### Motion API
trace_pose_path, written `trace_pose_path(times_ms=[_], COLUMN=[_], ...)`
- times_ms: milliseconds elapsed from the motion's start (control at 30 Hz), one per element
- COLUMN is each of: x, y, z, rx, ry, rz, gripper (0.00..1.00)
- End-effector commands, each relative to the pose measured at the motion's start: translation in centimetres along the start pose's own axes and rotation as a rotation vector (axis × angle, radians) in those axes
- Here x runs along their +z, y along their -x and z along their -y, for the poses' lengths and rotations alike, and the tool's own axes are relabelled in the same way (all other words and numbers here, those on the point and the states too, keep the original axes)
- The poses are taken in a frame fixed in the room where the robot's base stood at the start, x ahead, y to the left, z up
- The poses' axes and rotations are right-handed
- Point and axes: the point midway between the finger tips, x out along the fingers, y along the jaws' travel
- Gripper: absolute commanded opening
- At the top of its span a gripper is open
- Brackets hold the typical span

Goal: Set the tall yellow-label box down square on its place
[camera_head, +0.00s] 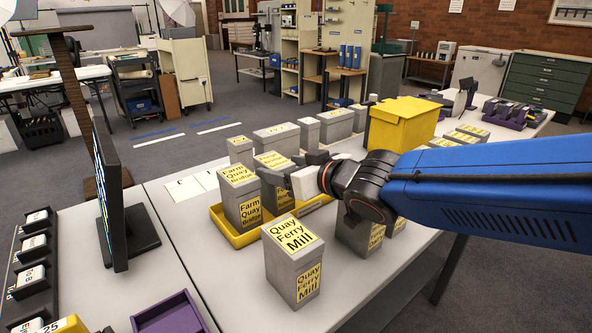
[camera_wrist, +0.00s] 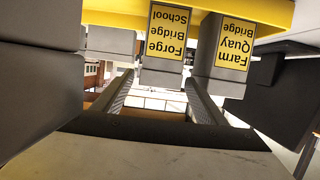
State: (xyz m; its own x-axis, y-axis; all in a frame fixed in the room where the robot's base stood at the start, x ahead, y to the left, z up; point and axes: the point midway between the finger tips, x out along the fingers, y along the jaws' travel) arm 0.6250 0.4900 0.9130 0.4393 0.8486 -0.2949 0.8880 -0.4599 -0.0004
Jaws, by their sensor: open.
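Several grey boxes with yellow labels are in view, and I cannot tell which one the task means. A tall box labelled Farm Quay Bridge (camera_head: 240,195) stands upright in a yellow tray (camera_head: 234,238). A box labelled Forge Bridge School (camera_wrist: 167,45) stands right beside it, partly hidden in the head view by my gripper (camera_head: 290,168). My gripper is open, with its two fingers pointing toward that box. In the wrist view the labels are upside down, and the fingers (camera_wrist: 160,85) show apart with nothing clearly held between them. Contact with the box cannot be told.
A tall Quay Ferry Mill box (camera_head: 292,262) stands at the front of the table. More grey boxes stand under my arm and behind the tray. A large yellow bin (camera_head: 402,122) stands at the back right. A black monitor (camera_head: 112,185) stands left.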

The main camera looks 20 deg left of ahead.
Motion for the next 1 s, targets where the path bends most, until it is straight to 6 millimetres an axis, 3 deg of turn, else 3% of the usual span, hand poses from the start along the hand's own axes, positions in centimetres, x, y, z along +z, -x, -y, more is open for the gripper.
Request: trace_pose_path(times_ms=[200,400,1000], x=[0.0,0.0,0.0], y=[3.0,4.3,4.6], z=[0.0,0.0,-0.2], rx=[0.001,0.001,0.005], ry=[0.001,0.001,0.000], rz=[-0.001,0.000,0.001], gripper=[0.66,0.66,0.66])
